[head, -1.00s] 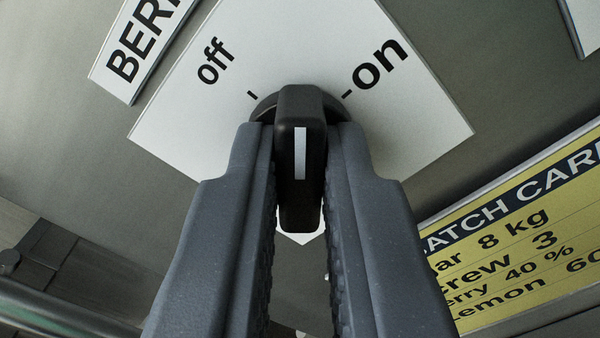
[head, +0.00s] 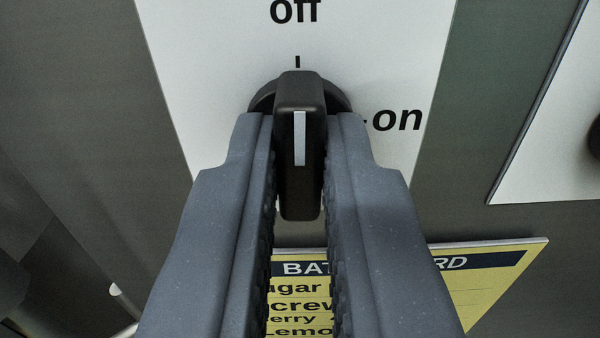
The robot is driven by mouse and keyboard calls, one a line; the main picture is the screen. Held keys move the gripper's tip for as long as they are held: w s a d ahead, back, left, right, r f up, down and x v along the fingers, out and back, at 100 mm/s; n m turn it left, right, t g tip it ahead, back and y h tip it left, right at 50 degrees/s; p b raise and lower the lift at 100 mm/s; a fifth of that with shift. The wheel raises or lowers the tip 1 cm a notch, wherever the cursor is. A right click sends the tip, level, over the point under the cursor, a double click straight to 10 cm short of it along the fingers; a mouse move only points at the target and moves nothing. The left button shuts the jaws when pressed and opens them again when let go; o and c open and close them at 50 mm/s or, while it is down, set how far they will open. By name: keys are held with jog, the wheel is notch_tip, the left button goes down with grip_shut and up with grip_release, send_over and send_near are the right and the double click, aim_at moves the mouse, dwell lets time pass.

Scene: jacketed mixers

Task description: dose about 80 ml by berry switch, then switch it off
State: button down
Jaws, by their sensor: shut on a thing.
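The berry switch (head: 300,170) is a black rotary knob with a white stripe, on a white plate (head: 200,60) marked "off" and "on". The "off" tick stands straight above the knob, in line with its stripe. The "on" mark is to the right of the knob. My gripper (head: 300,150) is shut on the knob, one grey finger on each side. The fingers hide the lower part of the plate. No dosed amount can be read in this view.
A yellow batch card (head: 480,280) is below, partly hidden behind my fingers. Another white plate (head: 545,130) with a dark part at its edge is at the right. A grey panel (head: 80,90) surrounds them.

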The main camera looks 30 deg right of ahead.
jog(key=shift+d+f+n, duration=0.1)
jog(key=shift+f+n, duration=0.1)
jog(key=shift+n, duration=0.1)
jog(key=c, duration=1.5)
grip_release()
jog(key=shift+r, duration=0.1)
jog(key=shift+s+a, duration=0.35)
jog(key=shift+a, duration=0.05)
jog(key=b+v, duration=0.2)
jog(key=v, duration=1)
jog(key=shift+s+a+b, duration=0.15)
jog(key=shift+s+b, duration=0.2)
